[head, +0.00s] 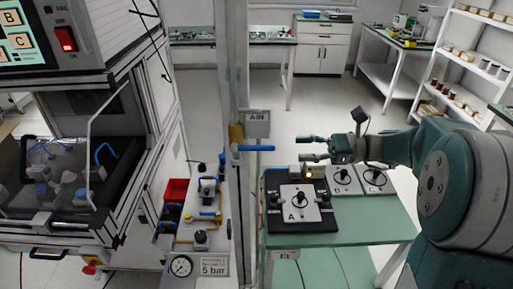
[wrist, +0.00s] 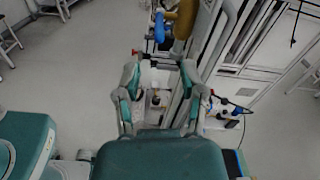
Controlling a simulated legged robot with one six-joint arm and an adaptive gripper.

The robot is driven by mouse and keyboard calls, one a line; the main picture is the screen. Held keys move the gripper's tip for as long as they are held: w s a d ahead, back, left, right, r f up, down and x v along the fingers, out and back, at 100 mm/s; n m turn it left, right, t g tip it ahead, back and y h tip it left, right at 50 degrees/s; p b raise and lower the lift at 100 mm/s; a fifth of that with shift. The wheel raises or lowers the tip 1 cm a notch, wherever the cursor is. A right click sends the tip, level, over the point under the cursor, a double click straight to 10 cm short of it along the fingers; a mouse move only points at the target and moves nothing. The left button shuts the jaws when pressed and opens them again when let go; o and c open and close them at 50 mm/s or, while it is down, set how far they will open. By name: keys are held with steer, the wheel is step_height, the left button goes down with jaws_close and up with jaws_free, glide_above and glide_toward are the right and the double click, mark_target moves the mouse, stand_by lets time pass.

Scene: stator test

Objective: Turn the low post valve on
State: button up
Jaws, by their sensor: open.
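A valve with a brass-coloured body (head: 236,133) and a blue lever (head: 258,148) sits on the upright grey post, just below the AIR sign. The lever points sideways to the right in the head view. In the wrist view the blue lever (wrist: 160,28) and brass body (wrist: 186,18) show at the top, beyond the fingertips. My gripper (head: 306,148) is open and empty, pointing left toward the post. It is to the right of the lever, apart from it. In the wrist view its two fingers (wrist: 160,78) are spread with a gap between them.
A green table (head: 350,225) below my gripper holds a black fixture with a white plate A (head: 298,214) and plates behind it. The AIR sign (head: 257,122) is on the post. A pipe panel (head: 208,240) with a gauge stands left of the post. A white-framed machine (head: 105,150) is at left.

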mark_target(257, 148)
steer(key=a, duration=1)
steer(key=shift+w, duration=0.15)
steer(key=shift+d, duration=0.2)
steer(key=shift+a, duration=0.35)
jaws_close()
